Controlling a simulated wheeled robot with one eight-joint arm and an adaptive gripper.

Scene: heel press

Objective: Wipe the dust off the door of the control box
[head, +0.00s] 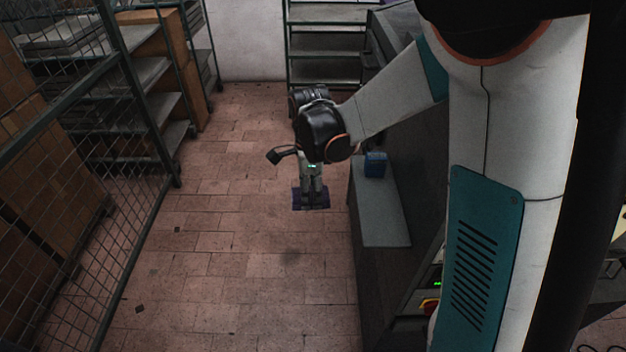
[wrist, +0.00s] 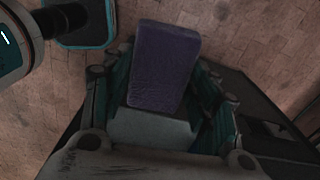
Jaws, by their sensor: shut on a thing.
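My gripper (head: 311,190) hangs over the tiled floor in the middle of the head view, left of the dark machine. It is shut on a purple block like a sponge (wrist: 162,65), which fills the space between the two fingers in the wrist view. The block also shows as a dark purple patch at the fingertips in the head view (head: 298,199). The block touches nothing but my gripper, as far as I can see. I cannot make out the control box door or any dust on it in either view.
A dark machine (head: 362,265) with a grey ledge (head: 385,222) stands to the right; a small blue box (head: 375,165) sits on the ledge. A wire mesh fence (head: 75,190) runs along the left. A shelf rack (head: 325,45) stands at the back. The tiled floor between is clear.

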